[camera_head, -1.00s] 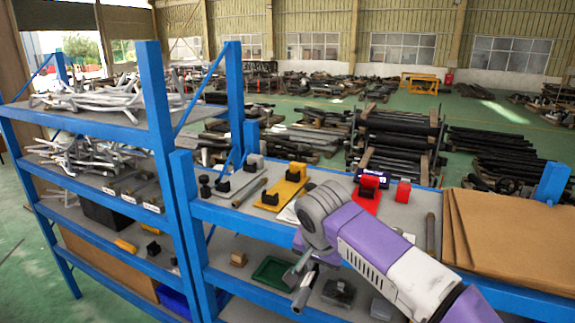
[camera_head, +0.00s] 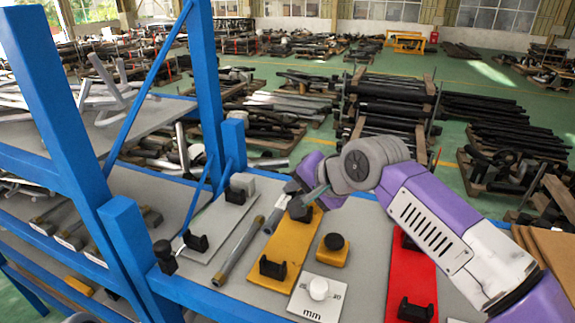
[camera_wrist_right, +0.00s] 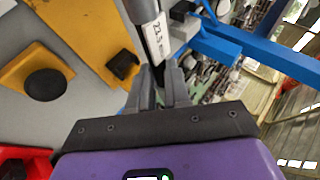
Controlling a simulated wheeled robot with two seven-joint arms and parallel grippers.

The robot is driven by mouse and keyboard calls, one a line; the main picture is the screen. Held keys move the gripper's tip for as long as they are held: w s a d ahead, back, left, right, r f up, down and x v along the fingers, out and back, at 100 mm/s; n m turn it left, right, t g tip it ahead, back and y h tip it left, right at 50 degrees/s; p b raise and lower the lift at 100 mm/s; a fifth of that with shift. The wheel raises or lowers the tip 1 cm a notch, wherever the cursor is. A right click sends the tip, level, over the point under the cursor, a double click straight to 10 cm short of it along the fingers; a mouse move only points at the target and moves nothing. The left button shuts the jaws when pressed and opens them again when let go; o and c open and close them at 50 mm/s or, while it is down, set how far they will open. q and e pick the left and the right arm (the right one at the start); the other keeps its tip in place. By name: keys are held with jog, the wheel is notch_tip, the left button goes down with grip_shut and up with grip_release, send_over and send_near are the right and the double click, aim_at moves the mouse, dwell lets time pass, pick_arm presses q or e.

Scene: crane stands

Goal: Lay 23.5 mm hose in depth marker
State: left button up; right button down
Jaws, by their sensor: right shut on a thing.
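My right gripper (camera_head: 303,190) reaches in from the right over the back end of a yellow plate (camera_head: 287,246) with black cradles. It is shut on a grey hose (camera_head: 276,215), which slants down toward the front left beside that plate. A grey-white plate (camera_head: 220,228) with black cradles lies at left. Which plate is the depth marker, I cannot tell. My left gripper is out of view.
A loose hose (camera_head: 240,250) lies between the plates. Blue posts (camera_head: 130,235) rise at left.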

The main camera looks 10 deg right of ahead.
jog(key=shift+s+r, duration=0.35)
jog(key=shift+s, duration=0.3)
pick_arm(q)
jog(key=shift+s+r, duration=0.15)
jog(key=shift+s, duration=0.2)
pick_arm(e)
jog(key=shift+a+f, duration=0.1)
pick_arm(q)
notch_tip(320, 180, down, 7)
jog(key=b, duration=0.7)
pick_arm(e)
notch_tip(320, 180, down, 8)
jog(key=shift+f, duration=0.25)
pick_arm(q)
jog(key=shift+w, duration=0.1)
pick_arm(e)
jog(key=c, duration=1)
grip_release()
